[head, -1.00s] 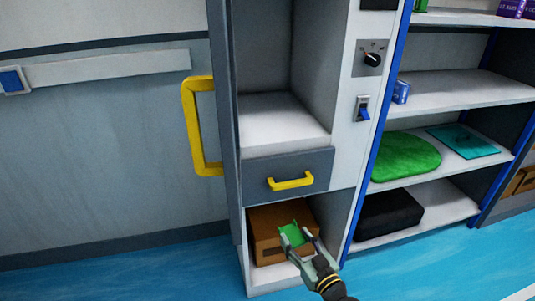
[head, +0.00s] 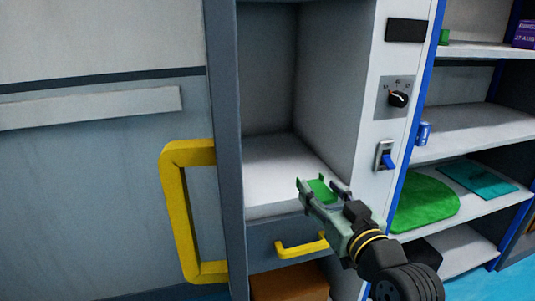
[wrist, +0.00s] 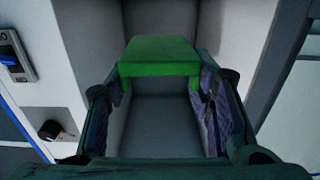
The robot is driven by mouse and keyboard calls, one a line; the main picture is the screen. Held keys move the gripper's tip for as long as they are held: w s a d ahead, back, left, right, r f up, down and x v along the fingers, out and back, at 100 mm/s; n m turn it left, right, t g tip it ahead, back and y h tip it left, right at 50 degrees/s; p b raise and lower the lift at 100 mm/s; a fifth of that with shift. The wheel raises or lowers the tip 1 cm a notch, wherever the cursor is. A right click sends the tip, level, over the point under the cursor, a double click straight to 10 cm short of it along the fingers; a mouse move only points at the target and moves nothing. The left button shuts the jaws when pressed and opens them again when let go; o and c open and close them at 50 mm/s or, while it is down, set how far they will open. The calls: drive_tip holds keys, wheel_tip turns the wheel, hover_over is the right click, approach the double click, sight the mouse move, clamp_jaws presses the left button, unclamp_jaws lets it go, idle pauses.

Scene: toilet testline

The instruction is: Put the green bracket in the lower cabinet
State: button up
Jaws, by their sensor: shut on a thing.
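My gripper (head: 325,194) is shut on the green bracket (head: 321,189), which sits between its two fingers. In the wrist view the green bracket (wrist: 159,58) spans the gap between the fingertips, with the grey cabinet interior behind it. In the head view the gripper is in front of the open upper compartment, over the edge of its white shelf (head: 270,170). I cannot tell whether the bracket touches the shelf. The lower compartment, below the drawer (head: 262,243), is mostly out of frame; the top of a brown box (head: 290,285) shows in it.
A yellow drawer handle (head: 302,247) and a large yellow door handle (head: 182,210) stick out. A knob (head: 398,98) and a blue switch (head: 386,156) are on the cabinet's right panel. Shelves on the right hold a green round mat (head: 425,203) and a teal flat item (head: 478,178).

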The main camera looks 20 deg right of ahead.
drive_tip(key=p, duration=0.3)
hover_over(289, 182)
drive_tip(key=shift+s+f, duration=0.3)
drive_tip(key=shift+f, duration=0.2)
drive_tip(key=shift+w+f, duration=0.2)
drive_tip(key=shift+w, duration=0.15)
drive_tip(key=shift+f+p, duration=0.4)
drive_tip(key=shift+f, duration=1.45)
drive_tip(key=o, duration=1.1)
drive_tip(key=shift+o, duration=0.2)
drive_tip(key=shift+r+p, duration=0.3)
drive_tip(key=shift+r, duration=0.05)
drive_tip(key=s+b, duration=0.3)
drive_tip(key=s, duration=0.9)
drive_tip(key=shift+d+f, duration=0.2)
